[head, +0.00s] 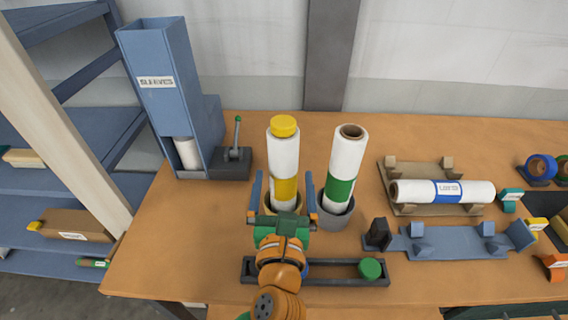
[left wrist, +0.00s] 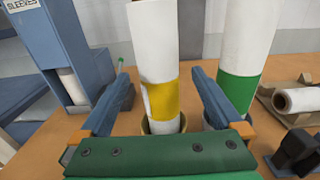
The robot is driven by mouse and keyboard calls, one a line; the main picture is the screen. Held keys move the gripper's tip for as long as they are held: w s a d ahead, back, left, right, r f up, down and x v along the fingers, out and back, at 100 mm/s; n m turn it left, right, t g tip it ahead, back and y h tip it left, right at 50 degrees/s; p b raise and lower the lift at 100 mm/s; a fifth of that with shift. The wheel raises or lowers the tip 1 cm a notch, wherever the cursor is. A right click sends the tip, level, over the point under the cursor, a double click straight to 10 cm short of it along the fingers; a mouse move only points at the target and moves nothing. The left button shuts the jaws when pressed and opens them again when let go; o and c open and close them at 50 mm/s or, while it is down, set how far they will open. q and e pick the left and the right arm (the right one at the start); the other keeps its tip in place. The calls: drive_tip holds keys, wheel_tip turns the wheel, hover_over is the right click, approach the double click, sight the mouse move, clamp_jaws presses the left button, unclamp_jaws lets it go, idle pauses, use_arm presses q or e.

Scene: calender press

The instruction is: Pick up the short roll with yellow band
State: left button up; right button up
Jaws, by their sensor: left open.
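The short roll with yellow band (head: 285,160) is white with a yellow cap on top and stands upright in a round holder (head: 296,208) on the table. It also shows in the left wrist view (left wrist: 155,45), its top cut off. My left gripper (head: 283,186) is open, with one blue finger on each side of the roll's lower part, near the yellow band. In the left wrist view the fingers (left wrist: 158,82) stand apart from the roll, with a gap on both sides. The holder's lower part is hidden by the gripper. My right gripper is not in view.
A white roll with green band (head: 345,165) stands upright close on the right in a grey holder. A blue sleeves dispenser (head: 165,80) with a lever stands at the left. A blue-banded roll (head: 440,191) lies on a cradle at the right. A dark rack (head: 345,281) lies in front.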

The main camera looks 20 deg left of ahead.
sight(283, 121)
use_arm(q)
drive_tip(key=shift+w+a+r, duration=0.15)
drive_tip(key=shift+w+r, duration=0.15)
drive_tip(key=shift+w, duration=0.05)
drive_tip(key=p+x, duration=0.1)
drive_tip(key=x, duration=0.3)
drive_tip(key=shift+w+a+f, duration=0.1)
drive_tip(key=shift+f, duration=0.05)
drive_tip(key=shift+w+f, duration=0.1)
drive_tip(key=shift+s, duration=0.3)
drive_tip(key=c, duration=0.8)
drive_tip(key=shift+w, duration=0.1)
clamp_jaws()
wheel_tip(283, 121, up, 10)
drive_tip(key=p, duration=0.2)
drive_tip(key=shift+p, duration=0.4)
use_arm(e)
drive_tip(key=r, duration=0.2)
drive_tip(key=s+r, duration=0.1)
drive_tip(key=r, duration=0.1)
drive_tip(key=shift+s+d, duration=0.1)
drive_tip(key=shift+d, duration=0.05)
